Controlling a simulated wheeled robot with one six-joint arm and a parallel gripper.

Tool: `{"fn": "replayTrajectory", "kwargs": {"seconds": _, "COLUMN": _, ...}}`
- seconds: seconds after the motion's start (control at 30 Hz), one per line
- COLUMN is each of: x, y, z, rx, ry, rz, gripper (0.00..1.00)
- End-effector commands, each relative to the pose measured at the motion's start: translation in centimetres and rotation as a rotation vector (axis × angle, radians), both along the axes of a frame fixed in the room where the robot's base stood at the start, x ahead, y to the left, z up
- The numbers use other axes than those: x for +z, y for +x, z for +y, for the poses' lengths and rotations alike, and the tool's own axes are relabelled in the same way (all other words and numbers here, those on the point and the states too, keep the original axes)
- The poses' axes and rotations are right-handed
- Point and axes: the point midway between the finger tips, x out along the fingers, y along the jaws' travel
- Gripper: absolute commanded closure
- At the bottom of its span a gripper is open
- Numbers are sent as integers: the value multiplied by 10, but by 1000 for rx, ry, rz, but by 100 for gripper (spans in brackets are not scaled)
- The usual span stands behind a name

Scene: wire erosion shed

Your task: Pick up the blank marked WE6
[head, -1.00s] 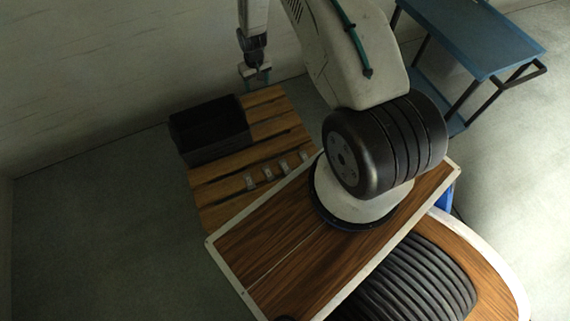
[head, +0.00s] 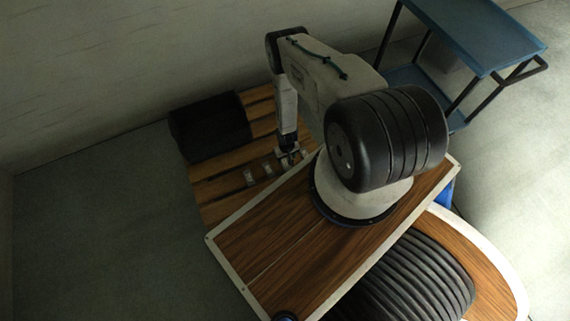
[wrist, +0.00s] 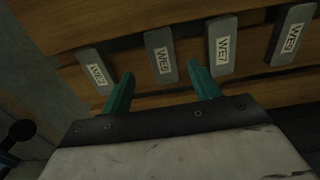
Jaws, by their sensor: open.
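Several grey blanks with white labels lie in a row on the wooden pallet (wrist: 120,24). One label reads WE7 (wrist: 222,44). The far-left blank (wrist: 96,72), the second blank (wrist: 161,54) and the far-right blank (wrist: 288,37) have labels starting WE, but their last characters are too unclear to tell which is WE6. My gripper (wrist: 160,73) is open and empty, its teal fingers apart, with the lower end of the second blank showing between the tips. In the head view my gripper (head: 289,158) is low over the pallet, partly hiding the row.
A blue cart (head: 480,38) stands at the upper right. Open floor lies left of the pallet.

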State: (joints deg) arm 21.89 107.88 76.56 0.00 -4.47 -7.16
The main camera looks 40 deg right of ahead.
Motion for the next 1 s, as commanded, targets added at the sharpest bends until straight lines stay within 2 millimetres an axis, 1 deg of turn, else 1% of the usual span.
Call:
{"fn": "replayTrajectory", "kwargs": {"seconds": 0.3, "x": -42, "y": 6, "z": 2, "rx": 1, "ry": 0, "rz": 1, "gripper": 38}}
{"fn": "replayTrajectory", "kwargs": {"seconds": 0.4, "x": -50, "y": 7, "z": 2, "rx": 0, "ry": 0, "rz": 0, "gripper": 38}}
{"fn": "replayTrajectory", "kwargs": {"seconds": 0.5, "x": -53, "y": 7, "z": 2, "rx": 1, "ry": 0, "rz": 0, "gripper": 38}}
{"fn": "replayTrajectory", "kwargs": {"seconds": 0.7, "x": -53, "y": 7, "z": 2, "rx": 1, "ry": 0, "rz": 0, "gripper": 38}}
{"fn": "replayTrajectory", "kwargs": {"seconds": 0.77, "x": -53, "y": 7, "z": 2, "rx": 0, "ry": 0, "rz": 0, "gripper": 55}}
{"fn": "replayTrajectory", "kwargs": {"seconds": 0.8, "x": -53, "y": 7, "z": 2, "rx": 0, "ry": 0, "rz": 0, "gripper": 66}}
{"fn": "replayTrajectory", "kwargs": {"seconds": 0.87, "x": -53, "y": 7, "z": 2, "rx": 0, "ry": 0, "rz": 0, "gripper": 83}}
{"fn": "replayTrajectory", "kwargs": {"seconds": 0.9, "x": -53, "y": 7, "z": 2, "rx": 0, "ry": 0, "rz": 0, "gripper": 94}}
{"fn": "replayTrajectory", "kwargs": {"seconds": 0.93, "x": -53, "y": 7, "z": 2, "rx": 0, "ry": 0, "rz": 0, "gripper": 100}}
{"fn": "replayTrajectory", "kwargs": {"seconds": 1.0, "x": -53, "y": 8, "z": 2, "rx": 0, "ry": 0, "rz": 0, "gripper": 100}}
